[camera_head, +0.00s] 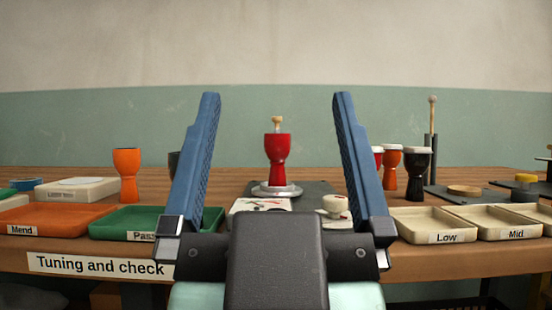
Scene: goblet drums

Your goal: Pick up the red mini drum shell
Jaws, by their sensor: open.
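The red mini drum shell (278,158) is goblet-shaped and stands upright on a round metal base (277,190) at the middle of the workbench. A small pale wooden piece (278,123) shows at its top; I cannot tell whether it is in the shell or behind it. My gripper (276,100) is open, its two blue fingers spread wide on either side of the shell in the picture. Nothing is between the fingers close to me; the shell appears beyond them, apart from both. Part of the bench is hidden behind my gripper.
An orange shell (127,175) stands behind the orange Mend tray (60,218) and green Pass tray (115,222). Right are several finished drums (417,172), a Low tray (438,224) and a Mid tray (505,221). A white card (262,205) lies before the base, beside a small cream object (336,205).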

